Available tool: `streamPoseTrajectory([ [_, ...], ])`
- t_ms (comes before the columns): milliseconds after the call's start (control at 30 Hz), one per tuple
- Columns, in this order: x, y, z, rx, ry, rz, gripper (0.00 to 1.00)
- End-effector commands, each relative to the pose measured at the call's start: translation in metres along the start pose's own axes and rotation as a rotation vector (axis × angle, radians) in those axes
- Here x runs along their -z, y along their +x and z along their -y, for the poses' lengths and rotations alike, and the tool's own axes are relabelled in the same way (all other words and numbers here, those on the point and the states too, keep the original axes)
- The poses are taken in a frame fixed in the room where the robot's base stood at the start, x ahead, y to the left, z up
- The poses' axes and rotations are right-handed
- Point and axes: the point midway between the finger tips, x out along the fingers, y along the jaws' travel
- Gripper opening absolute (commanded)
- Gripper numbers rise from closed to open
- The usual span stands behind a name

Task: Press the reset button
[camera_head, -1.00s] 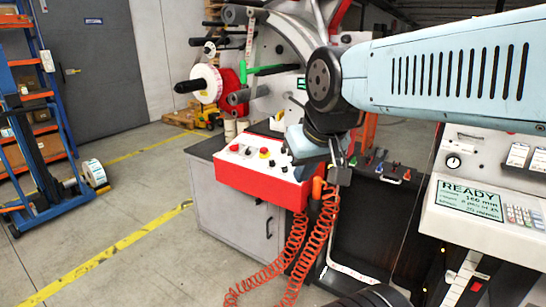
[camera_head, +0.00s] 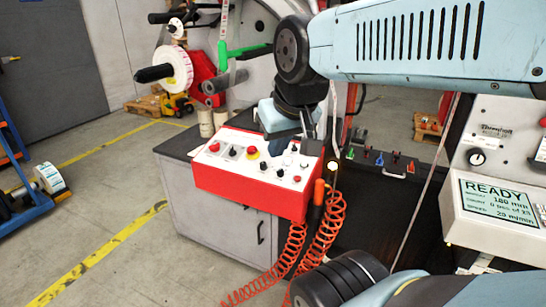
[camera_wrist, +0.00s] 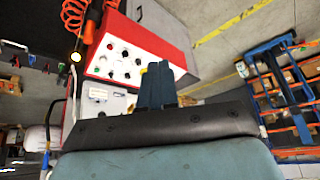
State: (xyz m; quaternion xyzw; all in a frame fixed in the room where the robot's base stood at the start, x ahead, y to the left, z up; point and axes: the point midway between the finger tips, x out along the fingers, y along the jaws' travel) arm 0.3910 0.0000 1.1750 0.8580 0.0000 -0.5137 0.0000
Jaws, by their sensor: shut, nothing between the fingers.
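The control box (camera_head: 250,192) is red with a white sloped top and stands on the dark bench. Its top carries a red button (camera_head: 214,147), a red mushroom button on a yellow base (camera_head: 252,153), and several black and white buttons and knobs. Labels are too small to read, so I cannot tell which is the reset button. The box also shows in the wrist view (camera_wrist: 177,50). My gripper (camera_wrist: 155,66) is shut and empty, its dark fingers over the panel's lower edge in that view, hiding part of it. Contact cannot be told. In the head view my wrist is behind the box.
A small lit lamp (camera_head: 333,166) stands at the box's right end, close to my arm. Orange coiled hoses (camera_head: 293,250) hang in front. A machine display (camera_head: 497,205) reads READY at right. Label rolls (camera_head: 178,68) stand behind left.

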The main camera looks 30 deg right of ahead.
Motion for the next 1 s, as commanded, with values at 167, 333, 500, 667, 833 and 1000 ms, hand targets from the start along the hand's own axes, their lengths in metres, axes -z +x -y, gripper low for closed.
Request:
streamPoseTrajectory([
  [167,0.001,0.001,0.001,0.005,0.005,0.002,0.00],
  [333,0.014,0.013,0.007,0.075,0.084,0.028,0.00],
  [500,0.045,0.038,0.020,0.221,0.273,0.066,0.00],
  [667,0.084,0.067,0.023,0.351,0.495,0.081,0.00],
  [833,0.126,0.101,0.009,0.453,0.750,0.074,0.00],
  [1000,0.166,0.142,-0.021,0.518,1.024,0.043,0.00],
])
